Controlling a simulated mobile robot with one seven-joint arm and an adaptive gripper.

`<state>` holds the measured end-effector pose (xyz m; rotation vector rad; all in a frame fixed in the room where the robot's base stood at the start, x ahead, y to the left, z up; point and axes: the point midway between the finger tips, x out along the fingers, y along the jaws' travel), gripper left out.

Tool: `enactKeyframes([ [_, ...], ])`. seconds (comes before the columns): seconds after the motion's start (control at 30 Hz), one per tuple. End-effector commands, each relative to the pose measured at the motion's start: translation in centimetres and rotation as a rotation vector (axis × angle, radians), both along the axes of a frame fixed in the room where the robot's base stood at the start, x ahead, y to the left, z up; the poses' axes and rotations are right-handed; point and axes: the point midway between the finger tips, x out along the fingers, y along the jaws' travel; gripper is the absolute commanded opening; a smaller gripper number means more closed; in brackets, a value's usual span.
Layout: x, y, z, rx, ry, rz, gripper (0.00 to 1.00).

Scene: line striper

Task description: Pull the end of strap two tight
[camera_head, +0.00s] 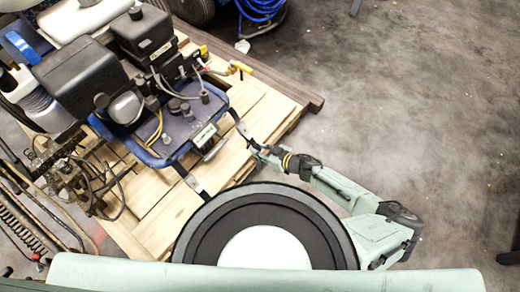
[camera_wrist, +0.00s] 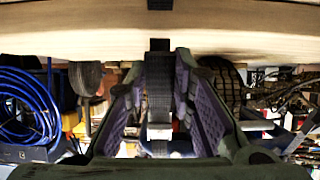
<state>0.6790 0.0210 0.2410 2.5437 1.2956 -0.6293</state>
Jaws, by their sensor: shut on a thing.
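A black strap (camera_head: 240,127) runs from the blue line striper (camera_head: 165,120) over the pallet edge to my gripper (camera_head: 264,152). In the wrist view, the dark strap end (camera_wrist: 158,88) stands between the two purple finger pads of my gripper (camera_wrist: 160,105). My gripper is shut on this strap end, beside the pallet. A second strap (camera_head: 192,182) with a pale metal piece lies at the front corner of the striper, apart from my gripper. The frames show no label telling which is strap two.
The striper stands on a wooden pallet (camera_head: 158,205) with a darker beam (camera_head: 275,82) along its far right side. Hoses and a spring lie at the left. A coiled blue hose (camera_head: 260,8) is at the back.

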Motion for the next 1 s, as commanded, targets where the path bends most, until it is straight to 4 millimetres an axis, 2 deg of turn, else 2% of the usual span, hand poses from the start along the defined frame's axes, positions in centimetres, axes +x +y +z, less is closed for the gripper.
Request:
enactKeyframes([
  [0.47,-0.1,-0.1,-0.3,0.0,0.0,0.0,0.0],
  [1.0,-1.1,-1.4,-3.5,-0.005,0.004,-0.001,0.0],
])
